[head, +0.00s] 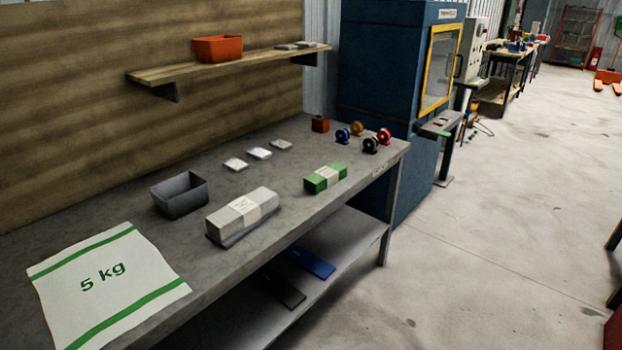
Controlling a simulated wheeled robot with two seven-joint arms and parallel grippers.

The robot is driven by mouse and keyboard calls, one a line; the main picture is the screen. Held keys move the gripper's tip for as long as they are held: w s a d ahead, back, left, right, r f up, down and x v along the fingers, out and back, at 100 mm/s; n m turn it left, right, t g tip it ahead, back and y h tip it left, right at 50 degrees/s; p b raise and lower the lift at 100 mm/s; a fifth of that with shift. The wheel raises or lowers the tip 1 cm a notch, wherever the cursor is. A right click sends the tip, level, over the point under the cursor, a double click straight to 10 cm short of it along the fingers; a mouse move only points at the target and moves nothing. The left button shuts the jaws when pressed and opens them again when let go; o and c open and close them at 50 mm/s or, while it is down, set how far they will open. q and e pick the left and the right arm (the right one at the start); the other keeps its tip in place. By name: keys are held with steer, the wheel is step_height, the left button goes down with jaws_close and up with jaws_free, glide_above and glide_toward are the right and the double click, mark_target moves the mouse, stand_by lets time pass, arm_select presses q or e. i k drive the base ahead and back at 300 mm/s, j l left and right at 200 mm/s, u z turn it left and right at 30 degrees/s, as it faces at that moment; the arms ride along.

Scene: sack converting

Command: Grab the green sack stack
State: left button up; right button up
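The green sack stack (316,183) is a small green block with a pale paper band around its middle. It lies on the grey workbench (290,216) near its front edge, toward the right end. A longer whitish banded stack (236,215) lies to its left on a dark base. A flat white sack (104,285) with green stripes and "5 kg" printed on it lies at the near left of the bench. Neither of my grippers shows in the head view.
An empty grey bin (180,196) stands behind the whitish stack. Several coloured tape rolls (370,145) and a small red box (320,125) sit at the bench's far end. A shelf (190,72) with an orange bin (218,49) hangs above.

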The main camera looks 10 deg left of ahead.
mark_target(321, 179)
steer(key=i+l+u, duration=0.1)
steer(key=u, duration=0.35)
steer(key=i+l+u, duration=0.15)
steer(key=u, duration=0.25)
steer(key=i+l+u, duration=0.15)
steer(key=l, duration=0.2)
steer(key=i+l+u, duration=0.2)
steer(key=l, duration=0.2)
steer(key=i+l+u, duration=0.15)
steer(key=l, duration=0.3)
steer(key=i+l+u, duration=0.2)
steer(key=l, duration=0.2)
steer(key=i+l, duration=0.1)
steer(key=l, duration=0.9)
steer(key=i+l, duration=0.15)
steer(key=l, duration=0.35)
steer(key=i+l, duration=0.1)
steer(key=l, duration=0.35)
